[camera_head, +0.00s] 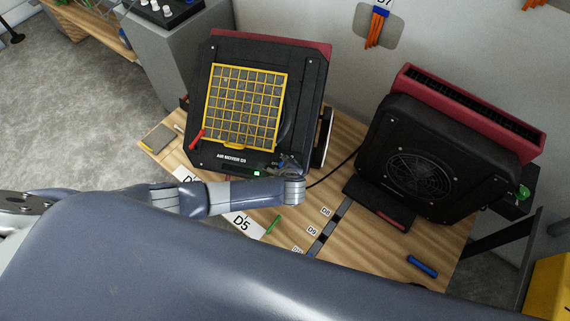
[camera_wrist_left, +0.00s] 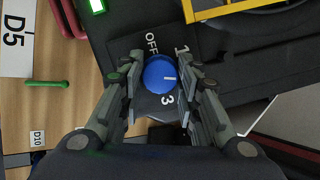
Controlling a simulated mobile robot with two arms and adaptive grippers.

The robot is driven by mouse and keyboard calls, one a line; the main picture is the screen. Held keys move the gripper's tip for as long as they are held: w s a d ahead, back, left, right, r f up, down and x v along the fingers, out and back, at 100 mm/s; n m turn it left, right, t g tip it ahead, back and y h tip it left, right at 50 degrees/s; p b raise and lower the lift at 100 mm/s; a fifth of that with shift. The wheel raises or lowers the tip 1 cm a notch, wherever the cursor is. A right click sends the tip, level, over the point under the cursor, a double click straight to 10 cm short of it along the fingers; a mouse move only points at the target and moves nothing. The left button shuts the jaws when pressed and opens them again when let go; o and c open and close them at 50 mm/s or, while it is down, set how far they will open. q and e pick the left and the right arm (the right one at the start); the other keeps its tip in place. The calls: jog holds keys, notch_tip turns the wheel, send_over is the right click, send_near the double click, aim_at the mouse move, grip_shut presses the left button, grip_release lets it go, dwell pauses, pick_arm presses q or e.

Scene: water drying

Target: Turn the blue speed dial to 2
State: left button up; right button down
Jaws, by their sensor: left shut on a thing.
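The blue speed dial (camera_wrist_left: 160,74) sits on the dark panel of the air mover (camera_head: 262,60), with OFF, 1 and 3 printed around it. Its white mark points right, between 1 and 3; a finger covers the panel there, so I cannot read a number. My left gripper (camera_wrist_left: 158,88) has one finger on each side of the dial and is shut on it. In the head view the left gripper (camera_head: 290,166) is at the lower right corner of the air mover, and the dial is hard to make out. My right gripper is not in view.
A yellow grille (camera_head: 245,147) covers the mover's front, with a red handle (camera_head: 197,139) beside it. A lit green indicator (camera_wrist_left: 97,6) is near the dial. A second black blower (camera_head: 415,160) stands right. Green (camera_head: 272,224) and blue (camera_head: 422,266) pieces lie on the wooden table.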

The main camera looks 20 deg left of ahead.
pick_arm(q)
jog(key=shift+s+m+p, duration=0.1)
jog(key=shift+m+p, duration=0.2)
jog(key=shift+m, duration=0.6)
jog(key=o, duration=1)
jog(key=shift+o, duration=0.3)
jog(key=v, duration=1.2)
jog(key=shift+s+f, duration=0.15)
jog(key=shift+a, duration=0.1)
